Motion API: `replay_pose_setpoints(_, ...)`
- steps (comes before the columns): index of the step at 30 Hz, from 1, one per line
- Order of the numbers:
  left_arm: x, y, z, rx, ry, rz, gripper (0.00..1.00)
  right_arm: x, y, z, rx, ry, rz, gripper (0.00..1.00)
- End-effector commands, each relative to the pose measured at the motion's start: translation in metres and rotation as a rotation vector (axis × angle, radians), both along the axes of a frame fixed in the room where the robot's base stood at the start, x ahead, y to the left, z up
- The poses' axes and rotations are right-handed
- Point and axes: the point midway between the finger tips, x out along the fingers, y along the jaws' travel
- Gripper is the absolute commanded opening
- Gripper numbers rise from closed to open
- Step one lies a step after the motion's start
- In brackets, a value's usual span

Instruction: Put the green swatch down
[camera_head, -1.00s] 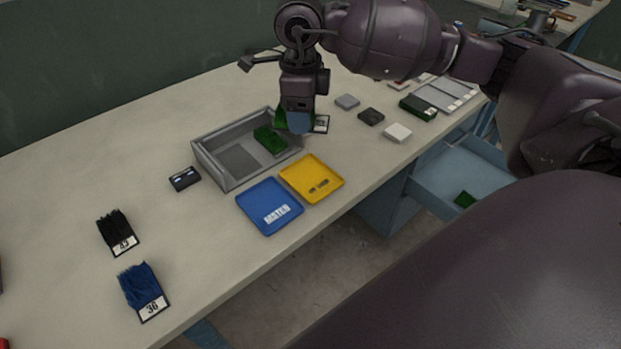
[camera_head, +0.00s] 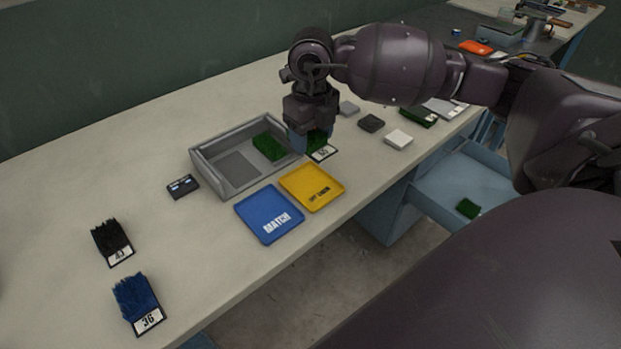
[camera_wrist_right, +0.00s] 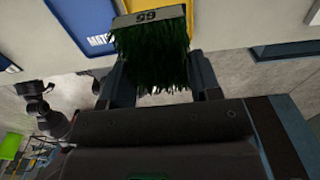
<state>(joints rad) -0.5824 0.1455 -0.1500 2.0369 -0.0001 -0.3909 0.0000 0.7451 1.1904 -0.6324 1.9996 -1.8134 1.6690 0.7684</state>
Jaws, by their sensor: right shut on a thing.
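The green swatch (camera_head: 317,140) is a tuft of dark green turf with a white numbered label. My right gripper (camera_head: 308,144) is shut on it, at the right end of the grey tray (camera_head: 215,187); I cannot tell whether the swatch touches the table. In the right wrist view the swatch (camera_wrist_right: 150,58) is between the two fingers (camera_wrist_right: 160,85), its label at the far end. Another green turf piece (camera_head: 269,146) lies inside the grey tray. My left gripper is not in view.
A blue tray (camera_head: 255,213) marked MATCH and a yellow tray (camera_head: 327,181) lie in front of the grey tray. Grey, dark and white blocks (camera_head: 398,140) stand to the right. Black (camera_head: 108,236) and blue (camera_head: 132,296) swatches lie at left. An open drawer (camera_head: 440,183) is below the table edge.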

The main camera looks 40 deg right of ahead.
Motion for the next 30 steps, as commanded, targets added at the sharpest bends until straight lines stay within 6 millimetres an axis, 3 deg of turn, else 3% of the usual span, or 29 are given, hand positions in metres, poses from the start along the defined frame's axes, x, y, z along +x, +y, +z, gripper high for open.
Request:
replay_pose_setpoints(1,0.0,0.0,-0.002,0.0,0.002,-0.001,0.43,-0.001,0.0,-0.014,0.001,0.005,0.0,0.32)
replay_pose_setpoints(6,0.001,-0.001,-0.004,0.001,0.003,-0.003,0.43,0.0,0.0,-0.047,0.001,0.004,0.0,0.32)
replay_pose_setpoints(17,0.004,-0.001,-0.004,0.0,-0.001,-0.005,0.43,0.0,0.0,-0.073,0.0,0.002,0.001,0.32)
replay_pose_setpoints(25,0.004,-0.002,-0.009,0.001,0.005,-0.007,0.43,-0.001,0.0,-0.114,0.001,0.004,0.0,0.32)
replay_pose_setpoints(30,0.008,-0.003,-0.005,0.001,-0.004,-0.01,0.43,0.0,0.0,-0.122,0.0,0.0,0.001,0.32)
